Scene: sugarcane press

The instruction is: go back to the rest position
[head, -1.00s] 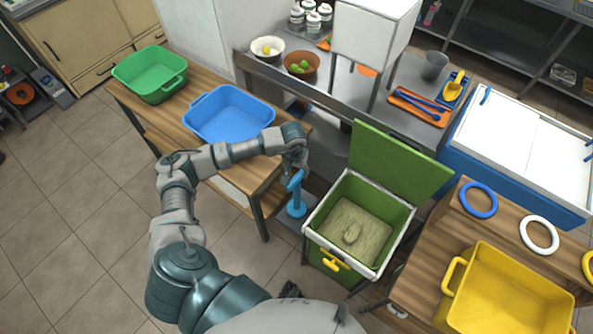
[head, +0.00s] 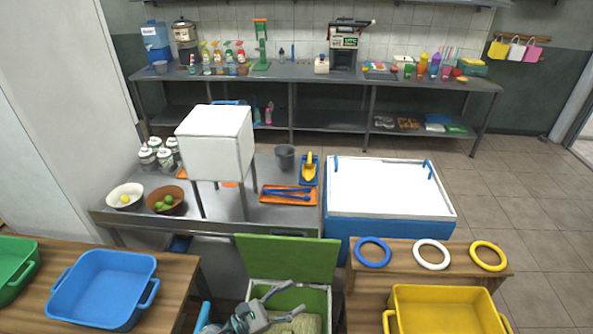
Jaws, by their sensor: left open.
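My left gripper (head: 291,300) is at the bottom of the head view, over the open green bin (head: 290,258). Its fingers are spread and hold nothing that I can see. The bin's lid stands up at its back, and pale fibrous stuff shows inside it. Most of my left arm is below the picture. My right gripper is not in view.
A blue upright part (head: 203,314) stands left of the gripper. A blue tub (head: 104,285) is on the left wooden table, a yellow tub (head: 445,312) at right. Behind are a steel counter with a white box (head: 215,145) and a white-topped chest (head: 388,190).

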